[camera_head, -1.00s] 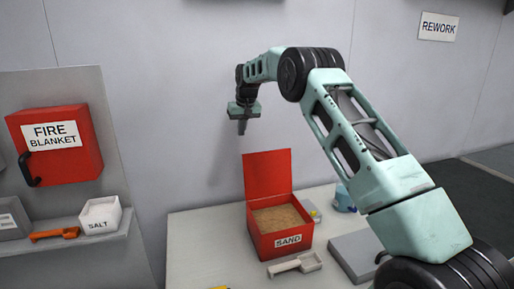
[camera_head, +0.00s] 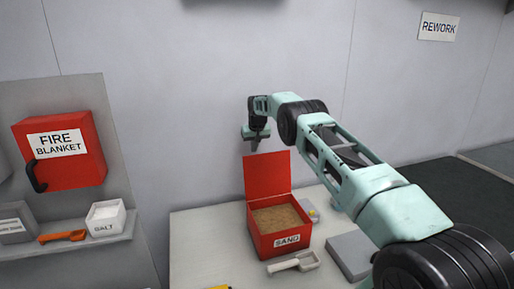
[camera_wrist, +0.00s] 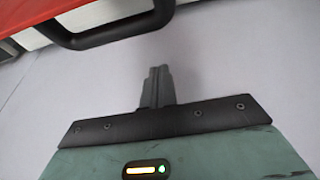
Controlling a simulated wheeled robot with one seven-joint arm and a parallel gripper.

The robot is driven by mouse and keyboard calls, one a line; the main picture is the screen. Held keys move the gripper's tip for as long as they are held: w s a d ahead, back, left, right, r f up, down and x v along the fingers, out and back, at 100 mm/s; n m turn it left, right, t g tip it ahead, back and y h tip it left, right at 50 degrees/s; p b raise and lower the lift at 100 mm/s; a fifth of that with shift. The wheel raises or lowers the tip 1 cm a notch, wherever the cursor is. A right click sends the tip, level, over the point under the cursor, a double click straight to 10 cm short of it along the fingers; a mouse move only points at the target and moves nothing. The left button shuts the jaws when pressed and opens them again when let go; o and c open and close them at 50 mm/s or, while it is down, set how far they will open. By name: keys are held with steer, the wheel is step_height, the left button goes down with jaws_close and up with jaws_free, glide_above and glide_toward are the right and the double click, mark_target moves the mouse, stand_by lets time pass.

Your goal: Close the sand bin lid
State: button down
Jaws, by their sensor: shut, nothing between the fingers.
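The red sand bin (camera_head: 281,241) stands on the pale table, with a SAND label on its front and sand (camera_head: 280,218) showing inside. Its red lid (camera_head: 268,175) is open and stands upright at the back edge. My gripper (camera_head: 255,147) is in the air just above the lid's top edge, pointing down, near the wall. I cannot tell whether it touches the lid. In the wrist view the fingers (camera_wrist: 158,85) are together and hold nothing.
A white scoop (camera_head: 294,262) lies in front of the bin, and a grey flat box (camera_head: 350,255) lies to its right.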

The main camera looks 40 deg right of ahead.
steer(key=shift+s+a+p, duration=0.2)
steer(key=shift+s+p, duration=0.15)
steer(key=shift+s, duration=0.3)
steer(key=shift+s+a+p, duration=0.25)
steer(key=shift+s+p, duration=0.15)
steer(key=shift+s, duration=0.2)
steer(key=shift+s+a+p, duration=0.2)
steer(key=shift+s+p, duration=0.15)
steer(key=shift+s, duration=0.3)
steer(key=shift+b, duration=0.3)
